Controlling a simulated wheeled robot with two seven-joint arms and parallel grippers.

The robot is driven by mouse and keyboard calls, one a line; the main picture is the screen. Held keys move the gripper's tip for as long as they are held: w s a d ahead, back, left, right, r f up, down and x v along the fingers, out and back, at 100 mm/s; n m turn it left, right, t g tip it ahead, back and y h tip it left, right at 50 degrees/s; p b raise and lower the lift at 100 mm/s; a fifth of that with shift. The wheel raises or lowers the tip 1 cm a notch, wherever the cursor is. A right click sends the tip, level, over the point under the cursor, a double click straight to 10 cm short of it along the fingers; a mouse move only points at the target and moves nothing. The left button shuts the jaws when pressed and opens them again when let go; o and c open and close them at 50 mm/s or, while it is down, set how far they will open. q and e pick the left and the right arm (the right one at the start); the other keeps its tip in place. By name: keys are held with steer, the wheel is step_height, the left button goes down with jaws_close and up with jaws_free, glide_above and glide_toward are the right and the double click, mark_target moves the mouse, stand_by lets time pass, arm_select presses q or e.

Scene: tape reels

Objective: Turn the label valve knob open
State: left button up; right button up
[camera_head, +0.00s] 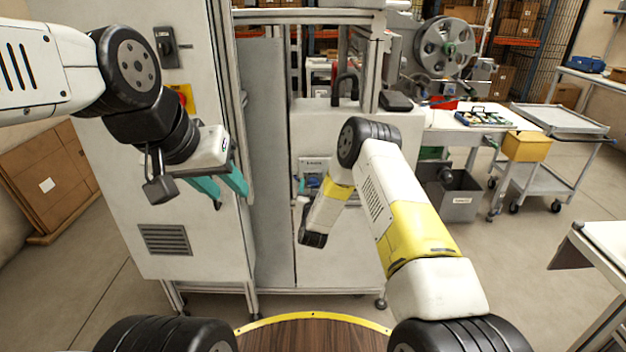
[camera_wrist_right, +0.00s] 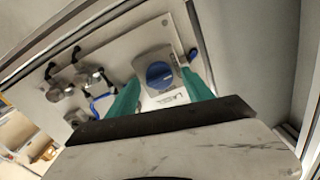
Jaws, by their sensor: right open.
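The blue valve knob (camera_wrist_right: 159,75) sits on a grey square plate with a printed label (camera_wrist_right: 168,98), fixed to a light panel. In the head view the knob (camera_head: 313,182) is a small blue patch partly hidden by my right arm. My right gripper (camera_wrist_right: 160,80) is open, its teal fingers on either side of the knob in the wrist view. I cannot tell whether they touch it. My left gripper (camera_head: 221,186) is open and empty, in front of the white cabinet, well left of the knob.
Metal fittings (camera_wrist_right: 62,91) and a blue hose (camera_wrist_right: 98,103) are on the panel beside the knob. The white cabinet (camera_head: 190,215) and its grey door (camera_head: 268,150) stand left of the recess. A grey bin (camera_head: 455,195) and a cart (camera_head: 530,170) stand at the right.

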steer(key=shift+w, duration=0.2)
jaws_close()
